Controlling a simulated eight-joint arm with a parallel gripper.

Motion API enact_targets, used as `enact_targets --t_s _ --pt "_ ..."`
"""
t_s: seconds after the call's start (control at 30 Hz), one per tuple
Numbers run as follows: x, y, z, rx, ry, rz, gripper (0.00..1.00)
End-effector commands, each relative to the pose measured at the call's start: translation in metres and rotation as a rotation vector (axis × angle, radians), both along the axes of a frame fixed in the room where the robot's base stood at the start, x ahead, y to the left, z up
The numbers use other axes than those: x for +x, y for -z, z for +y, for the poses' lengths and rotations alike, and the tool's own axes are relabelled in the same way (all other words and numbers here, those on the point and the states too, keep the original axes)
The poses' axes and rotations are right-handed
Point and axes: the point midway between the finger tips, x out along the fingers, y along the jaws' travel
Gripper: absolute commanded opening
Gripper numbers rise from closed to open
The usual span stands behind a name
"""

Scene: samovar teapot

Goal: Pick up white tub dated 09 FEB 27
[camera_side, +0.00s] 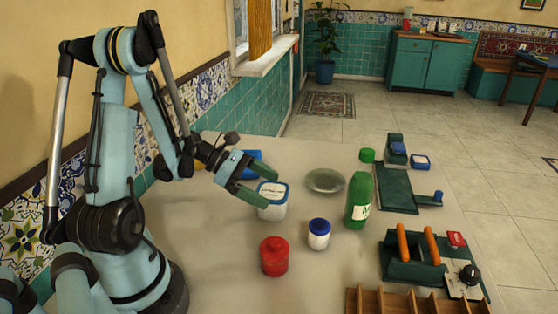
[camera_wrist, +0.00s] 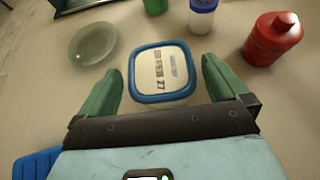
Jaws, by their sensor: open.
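A white tub (camera_side: 272,209) with a blue-rimmed lid stands upright on the table in the side view. In the wrist view the white tub (camera_wrist: 162,72) shows dark print on its lid; I can read "27", but the rest is too blurred to read. My gripper (camera_side: 265,187) is open, tilted down at the tub's lid. In the wrist view my gripper's green fingers (camera_wrist: 158,74) lie on either side of the tub, with visible gaps. Nothing is held. Part of the tub's upper left is hidden by a finger in the side view.
A blue object (camera_side: 252,156) lies behind my gripper. A red canister (camera_side: 273,257), a blue-capped white jar (camera_side: 319,234), a green bottle (camera_side: 358,202) and a glass dish (camera_side: 325,181) stand around the tub. A green rack with orange handles (camera_side: 412,262) is at right.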

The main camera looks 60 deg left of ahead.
Motion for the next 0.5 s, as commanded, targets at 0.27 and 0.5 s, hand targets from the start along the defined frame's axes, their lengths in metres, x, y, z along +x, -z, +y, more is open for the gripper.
enact_targets --t_s 0.27,0.5 --pt "0.0025 0.0021 -0.0029 0.0 -0.001 0.0 1.0" --pt "0.0025 0.002 -0.0027 0.001 -0.001 0.0 0.66"
